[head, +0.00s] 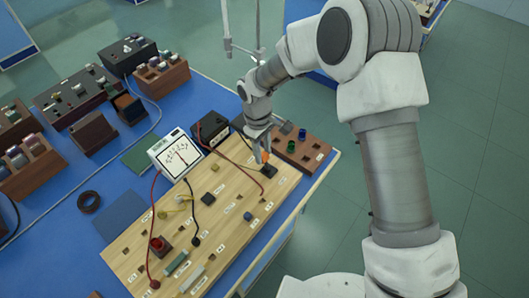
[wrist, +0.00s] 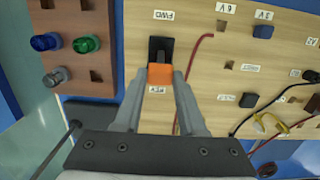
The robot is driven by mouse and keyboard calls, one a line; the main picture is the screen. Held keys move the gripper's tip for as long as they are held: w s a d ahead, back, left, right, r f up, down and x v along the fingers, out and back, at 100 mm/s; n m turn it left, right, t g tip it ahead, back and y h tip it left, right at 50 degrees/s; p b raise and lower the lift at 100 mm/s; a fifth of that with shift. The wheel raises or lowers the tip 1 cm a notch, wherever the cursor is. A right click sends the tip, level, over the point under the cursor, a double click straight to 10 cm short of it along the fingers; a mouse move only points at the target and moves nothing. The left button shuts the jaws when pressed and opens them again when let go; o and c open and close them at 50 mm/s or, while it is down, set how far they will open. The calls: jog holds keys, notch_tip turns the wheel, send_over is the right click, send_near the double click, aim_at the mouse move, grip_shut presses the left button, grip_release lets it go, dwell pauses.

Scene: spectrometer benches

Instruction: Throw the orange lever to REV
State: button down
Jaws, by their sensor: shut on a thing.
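The orange lever (wrist: 160,75) stands on a black switch base (wrist: 160,47) on the wooden board. Its orange tip also shows in the head view (head: 265,156). My gripper (wrist: 161,82) is shut on the lever, one finger on each side of the tip. In the wrist view the FWD label (wrist: 164,15) is above the base and the REV label (wrist: 156,90) is below it. The tip appears at the REV end of the base, close to that label. The lever's exact tilt is hard to tell.
A brown block with green and blue knobs (head: 291,138) stands beside the switch. A red cable (wrist: 193,65) runs close by on the other side. A white meter (head: 175,154) and a black box (head: 210,129) stand at the board's far edge.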

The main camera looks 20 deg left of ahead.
jog(key=shift+a+h, duration=0.2)
jog(key=shift+h, duration=0.1)
jog(key=shift+c, duration=2.4)
grip_release()
jog(key=shift+w, duration=0.1)
notch_tip(320, 180, up, 17)
jog(key=a, duration=0.2)
jog(key=shift+w+a, duration=0.35)
